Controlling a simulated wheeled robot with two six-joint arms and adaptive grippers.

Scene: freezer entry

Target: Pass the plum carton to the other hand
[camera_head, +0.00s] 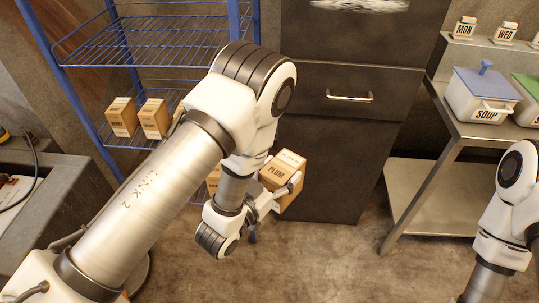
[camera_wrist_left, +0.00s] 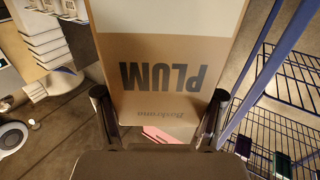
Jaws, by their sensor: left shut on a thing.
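The plum carton (camera_head: 284,166) is a tan and white box with PLUM printed on it. In the head view it is in the middle, in front of the dark drawer unit and above the floor. My left gripper (camera_head: 281,192) is shut on it. In the left wrist view the carton (camera_wrist_left: 165,72) fills the middle, with its lettering upside down, and a finger of the left gripper (camera_wrist_left: 160,108) lies along each side. My right arm shows at the right edge of the head view, but its gripper is out of the picture.
A blue wire rack (camera_head: 135,50) with several cartons (camera_head: 154,118) stands at the left. A dark drawer unit (camera_head: 340,140) is behind the held carton. A steel table (camera_head: 480,127) with a soup pot (camera_head: 483,95) stands at the right. The floor between the arms is clear.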

